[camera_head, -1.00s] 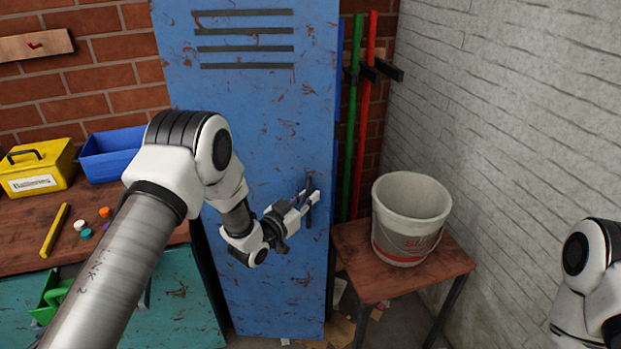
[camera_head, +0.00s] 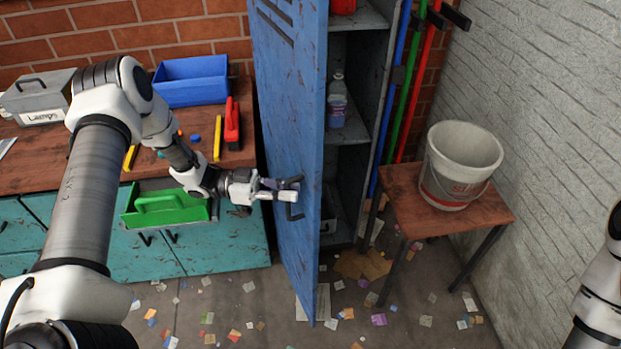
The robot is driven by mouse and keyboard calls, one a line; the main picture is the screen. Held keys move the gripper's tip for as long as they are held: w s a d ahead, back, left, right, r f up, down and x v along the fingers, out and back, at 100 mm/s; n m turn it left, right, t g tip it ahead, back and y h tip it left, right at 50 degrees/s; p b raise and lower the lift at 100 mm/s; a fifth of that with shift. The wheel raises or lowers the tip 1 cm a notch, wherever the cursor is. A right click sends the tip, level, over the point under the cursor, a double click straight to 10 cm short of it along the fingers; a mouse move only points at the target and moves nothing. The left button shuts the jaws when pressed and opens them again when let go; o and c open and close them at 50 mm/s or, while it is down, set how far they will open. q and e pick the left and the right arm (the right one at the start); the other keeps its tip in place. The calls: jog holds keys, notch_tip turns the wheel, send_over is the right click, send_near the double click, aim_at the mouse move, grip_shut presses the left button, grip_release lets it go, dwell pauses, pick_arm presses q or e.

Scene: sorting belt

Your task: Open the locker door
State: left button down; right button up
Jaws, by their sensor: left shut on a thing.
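The blue locker door (camera_head: 287,130) is swung well open toward me and to the left, seen at a steep angle. Its dark handle (camera_head: 294,212) is on the door's outer face near the free edge. My left gripper (camera_head: 292,190) is at the handle and shut on it; the fingers partly hide it. The locker interior (camera_head: 350,150) shows grey shelves with a bottle (camera_head: 337,100) on one and a red thing (camera_head: 342,6) above. My right arm (camera_head: 600,290) shows at the right edge; its gripper is out of view.
A bucket (camera_head: 460,165) stands on a small wooden table (camera_head: 400,185) right of the locker. A workbench (camera_head: 60,160) on the left holds a blue bin (camera_head: 190,82), a grey box (camera_head: 38,97) and tools. Paper scraps litter the floor (camera_head: 235,300).

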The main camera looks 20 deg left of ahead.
pick_arm(q)
jog(key=s+a+p, duration=0.2)
jog(key=s+a, duration=0.3)
jog(key=a, duration=0.3)
jog(key=shift+a+m+g+p, duration=0.15)
jog(key=shift+m+g+p, duration=0.15)
jog(key=shift+p, duration=0.1)
jog(key=shift+r, duration=0.1)
jog(key=c, duration=1.2)
grip_release()
notch_tip(320, 180, up, 10)
jog(key=shift+f, duration=0.1)
